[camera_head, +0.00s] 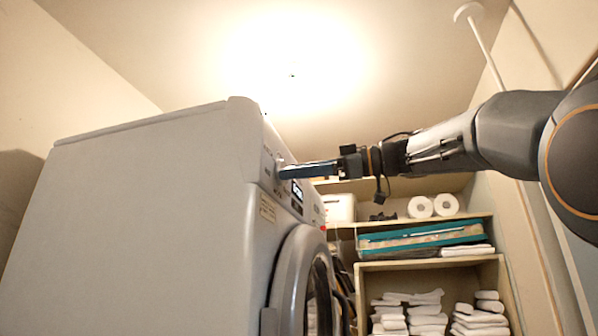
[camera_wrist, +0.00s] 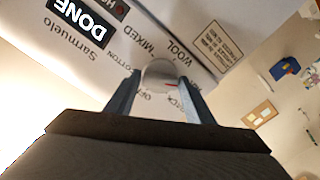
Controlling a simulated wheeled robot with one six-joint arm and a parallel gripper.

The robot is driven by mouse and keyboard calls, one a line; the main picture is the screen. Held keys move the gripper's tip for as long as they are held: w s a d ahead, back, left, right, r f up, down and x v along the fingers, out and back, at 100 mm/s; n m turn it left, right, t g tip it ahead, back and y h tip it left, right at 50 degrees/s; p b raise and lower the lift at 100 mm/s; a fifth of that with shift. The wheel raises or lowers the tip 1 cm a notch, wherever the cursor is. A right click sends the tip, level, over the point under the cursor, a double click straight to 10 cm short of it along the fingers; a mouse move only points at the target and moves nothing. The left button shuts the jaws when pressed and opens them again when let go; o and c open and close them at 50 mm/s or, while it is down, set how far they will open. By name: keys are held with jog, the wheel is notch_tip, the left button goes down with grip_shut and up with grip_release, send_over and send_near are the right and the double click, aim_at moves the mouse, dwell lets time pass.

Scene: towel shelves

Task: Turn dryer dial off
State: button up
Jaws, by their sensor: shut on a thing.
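The dryer (camera_head: 150,180) is a large white machine at the left of the head view, with a round door at its front. In the head view my gripper (camera_head: 286,171) reaches the panel from the right. Printed words such as MIXED, WOOL and OFF surround the dial. A dark display (camera_wrist: 84,22) reads DONE. The dial's underside is partly hidden by my gripper.
Shelves (camera_head: 430,264) stand behind and right of the dryer, below my arm. They hold folded white towels (camera_head: 425,312), paper rolls (camera_head: 433,206) and a teal-edged case (camera_head: 425,236). A wall is close on the right; space above the dryer is clear.

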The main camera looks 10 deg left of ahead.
jog(key=shift+n, duration=0.3)
jog(key=shift+f+m+b, duration=0.1)
jog(key=shift+m+b, duration=4.95)
jog(key=shift+m, duration=7.55)
jog(key=o, duration=0.9)
